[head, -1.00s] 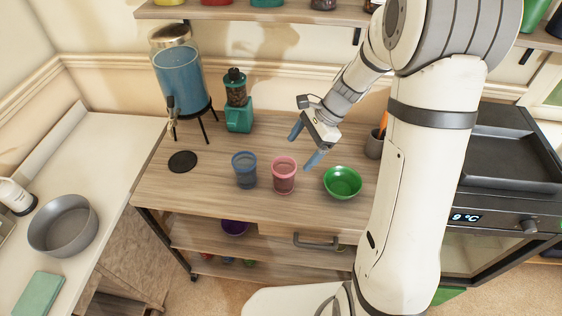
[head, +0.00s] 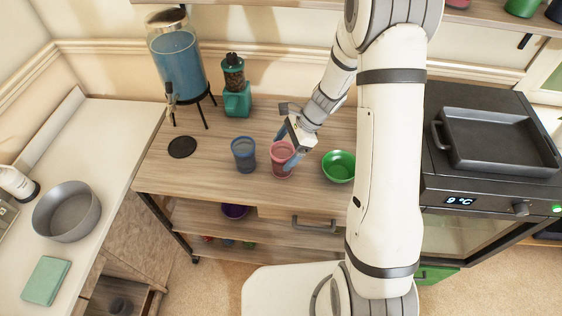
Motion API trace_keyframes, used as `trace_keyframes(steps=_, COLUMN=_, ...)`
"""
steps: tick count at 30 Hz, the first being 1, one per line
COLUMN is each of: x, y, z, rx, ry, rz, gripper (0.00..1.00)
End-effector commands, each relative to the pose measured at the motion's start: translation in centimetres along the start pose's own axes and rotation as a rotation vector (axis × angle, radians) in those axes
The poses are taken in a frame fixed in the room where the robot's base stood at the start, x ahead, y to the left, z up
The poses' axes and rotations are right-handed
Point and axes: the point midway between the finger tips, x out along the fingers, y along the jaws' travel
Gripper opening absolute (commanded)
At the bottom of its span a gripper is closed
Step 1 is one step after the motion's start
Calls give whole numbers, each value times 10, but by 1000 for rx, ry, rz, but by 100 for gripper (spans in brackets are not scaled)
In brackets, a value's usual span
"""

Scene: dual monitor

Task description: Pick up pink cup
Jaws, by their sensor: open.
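The pink cup (head: 281,160) stands upright on the wooden table in the head view, between a blue cup and a green bowl. My gripper (head: 285,152) is open and low at the cup's upper right. One blue finger shows in front of the cup's right side and the other near its back rim. The fingers look to be around or very near the cup's rim. I cannot tell whether they touch it.
The blue cup (head: 243,154) stands close on the left and the green bowl (head: 339,168) on the right. A drink dispenser (head: 176,60), a teal grinder (head: 236,92) and a black coaster (head: 182,147) are farther left. An oven (head: 470,190) with a tray stands at the right.

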Motion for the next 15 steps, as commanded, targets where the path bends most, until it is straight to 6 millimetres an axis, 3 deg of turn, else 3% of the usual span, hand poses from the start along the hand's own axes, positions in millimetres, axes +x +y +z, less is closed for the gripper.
trace_keyframes(steps=2, x=0, y=0, z=0, rx=0, ry=0, rz=0, gripper=86)
trace_keyframes(steps=15, x=0, y=0, z=0, rx=-1, ry=0, rz=1, gripper=51)
